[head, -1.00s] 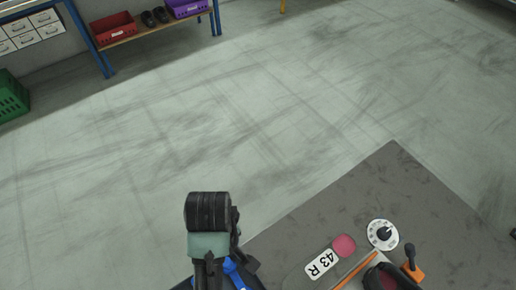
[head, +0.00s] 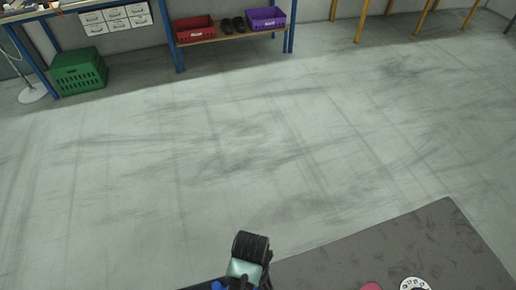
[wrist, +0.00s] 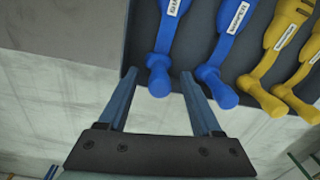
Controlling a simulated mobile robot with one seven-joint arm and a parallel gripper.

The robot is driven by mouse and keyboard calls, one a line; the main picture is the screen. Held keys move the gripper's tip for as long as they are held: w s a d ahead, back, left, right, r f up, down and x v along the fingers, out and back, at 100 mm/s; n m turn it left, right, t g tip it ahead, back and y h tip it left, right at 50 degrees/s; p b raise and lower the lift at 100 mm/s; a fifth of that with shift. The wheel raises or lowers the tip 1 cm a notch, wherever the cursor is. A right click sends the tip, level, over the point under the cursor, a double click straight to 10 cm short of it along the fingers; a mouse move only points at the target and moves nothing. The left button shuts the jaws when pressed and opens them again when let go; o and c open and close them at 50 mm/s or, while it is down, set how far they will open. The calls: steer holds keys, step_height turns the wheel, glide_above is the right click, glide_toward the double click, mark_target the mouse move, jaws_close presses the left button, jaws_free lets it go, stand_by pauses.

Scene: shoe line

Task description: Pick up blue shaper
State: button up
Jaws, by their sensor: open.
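Two blue shapers with white labels lie side by side on a dark surface in the wrist view, the left one (wrist: 160,62) and the right one (wrist: 222,62). Their knobbed ends point towards my gripper. The label print is too small to read surely. My gripper (wrist: 159,75) is open. Its fingers reach up to either side of the left shaper's knob end, with nothing visibly clamped; I cannot tell whether they touch it. In the head view my arm shows at the bottom edge, and the fingers and shapers are mostly cut off.
Yellow shapers (wrist: 282,50) lie just right of the blue ones. A grey mat-like surface (head: 420,245) with a pink piece (head: 372,286) and a white dial (head: 414,284) is at lower right. Open floor lies beyond, then a green crate (head: 80,72) and red (head: 194,30) and purple (head: 266,18) bins.

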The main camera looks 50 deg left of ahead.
steer(key=shift+f, duration=0.45)
jaws_close()
steer(key=shift+r, duration=0.1)
